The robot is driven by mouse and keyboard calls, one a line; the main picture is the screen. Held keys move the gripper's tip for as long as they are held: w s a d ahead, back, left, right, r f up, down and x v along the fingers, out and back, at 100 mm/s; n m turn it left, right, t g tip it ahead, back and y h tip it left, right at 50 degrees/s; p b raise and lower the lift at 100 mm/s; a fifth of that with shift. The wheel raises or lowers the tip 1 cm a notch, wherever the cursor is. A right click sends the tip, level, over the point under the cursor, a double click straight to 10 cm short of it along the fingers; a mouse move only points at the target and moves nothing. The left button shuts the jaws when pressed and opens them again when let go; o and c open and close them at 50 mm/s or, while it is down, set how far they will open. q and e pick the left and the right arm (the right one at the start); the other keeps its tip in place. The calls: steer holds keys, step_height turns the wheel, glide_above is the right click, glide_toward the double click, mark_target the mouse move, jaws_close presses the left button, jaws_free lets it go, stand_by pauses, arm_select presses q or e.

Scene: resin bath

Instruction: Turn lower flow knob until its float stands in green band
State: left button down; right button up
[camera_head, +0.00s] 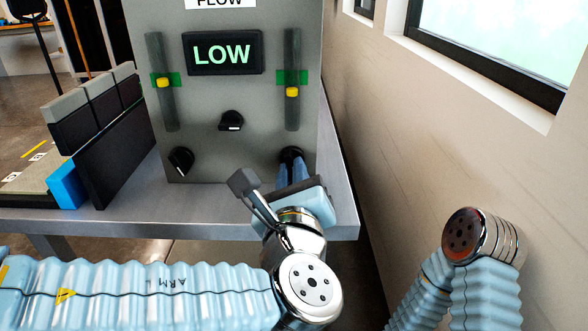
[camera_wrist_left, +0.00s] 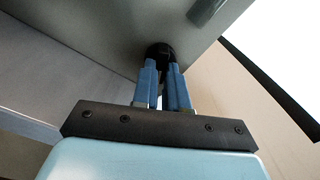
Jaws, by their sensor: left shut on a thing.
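The grey flow panel (camera_head: 225,150) stands on a metal bench, its display (camera_head: 222,53) reading LOW in green. My left gripper (camera_head: 291,163) is shut on the lower right black knob (camera_head: 291,153); in the left wrist view both blue fingers close around this knob (camera_wrist_left: 160,49). Above that knob, the right tube's yellow float (camera_head: 292,92) stands just below its green band (camera_head: 292,77). The left tube's yellow float (camera_head: 163,82) stands within its green band (camera_head: 174,78). A middle knob (camera_head: 231,121) and a lower left knob (camera_head: 181,160) are free. My right gripper is out of view.
Dark upright blocks with grey tops (camera_head: 100,140) and a blue block (camera_head: 66,185) sit on the bench left of the panel. The beige wall (camera_head: 430,130) with a window runs close along the right. The bench's front strip (camera_head: 130,222) is clear.

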arm_select(q)
steer(key=m+p, duration=0.1)
steer(key=m, duration=0.2)
steer(key=shift+m, duration=0.3)
steer(key=shift+a+f+m+p, duration=0.1)
steer(key=shift+m+p, duration=0.95)
steer(key=shift+m, duration=0.75)
steer(key=c, duration=1.1)
jaws_free()
steer(key=shift+c, duration=0.2)
steer(key=s+b, duration=0.1)
steer(key=s, duration=1.3)
